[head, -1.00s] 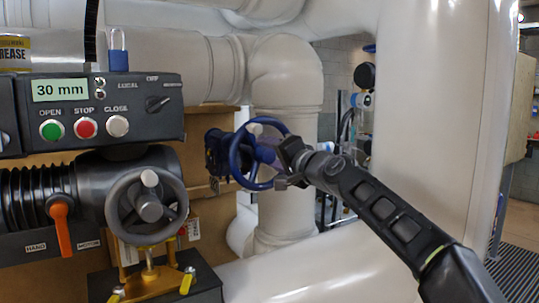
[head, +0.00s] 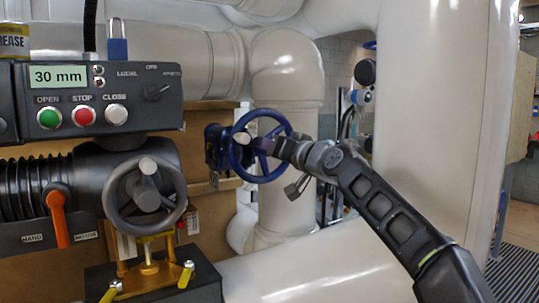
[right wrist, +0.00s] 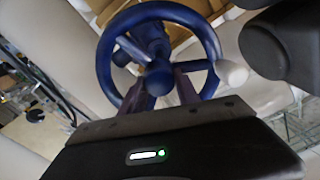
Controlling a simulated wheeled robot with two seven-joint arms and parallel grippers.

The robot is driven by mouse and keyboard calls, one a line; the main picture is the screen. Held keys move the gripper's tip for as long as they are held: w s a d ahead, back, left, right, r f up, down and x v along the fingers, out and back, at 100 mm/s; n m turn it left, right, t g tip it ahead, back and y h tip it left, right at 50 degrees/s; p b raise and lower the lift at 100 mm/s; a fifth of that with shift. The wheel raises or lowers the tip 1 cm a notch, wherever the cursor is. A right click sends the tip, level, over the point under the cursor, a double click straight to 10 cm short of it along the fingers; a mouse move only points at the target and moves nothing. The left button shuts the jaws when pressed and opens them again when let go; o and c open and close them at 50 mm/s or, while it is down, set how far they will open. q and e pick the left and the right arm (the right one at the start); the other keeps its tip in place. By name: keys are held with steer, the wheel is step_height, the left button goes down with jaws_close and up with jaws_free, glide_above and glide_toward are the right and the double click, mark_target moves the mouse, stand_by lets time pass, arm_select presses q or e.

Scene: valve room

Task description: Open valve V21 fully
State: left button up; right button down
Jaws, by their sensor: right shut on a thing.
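A blue handwheel (head: 238,167) with spokes and a pale knob (head: 243,138) stands upright in the middle of the head view, on a blue valve body (head: 213,147). I can read no V21 tag on it. My right gripper (head: 268,146) reaches it from the right and is shut on it near the hub. In the right wrist view the wheel (right wrist: 104,62) fills the upper middle, its pale knob (right wrist: 231,73) on the right. The fingers (right wrist: 170,88) lie either side of a spoke below the hub, and partly hide it. My left gripper is not in view.
At left stands an actuator with a grey handwheel (head: 112,207), an orange lever (head: 60,220) and a control box (head: 150,110) reading 30 mm. A thick white pipe (head: 440,110) rises at right, behind my arm. A white pipe (head: 300,272) runs below.

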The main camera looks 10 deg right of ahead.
steer(key=shift+w+a+f+n, duration=0.1)
steer(key=shift+a+f+n, duration=0.15)
steer(key=shift+a+n, duration=0.05)
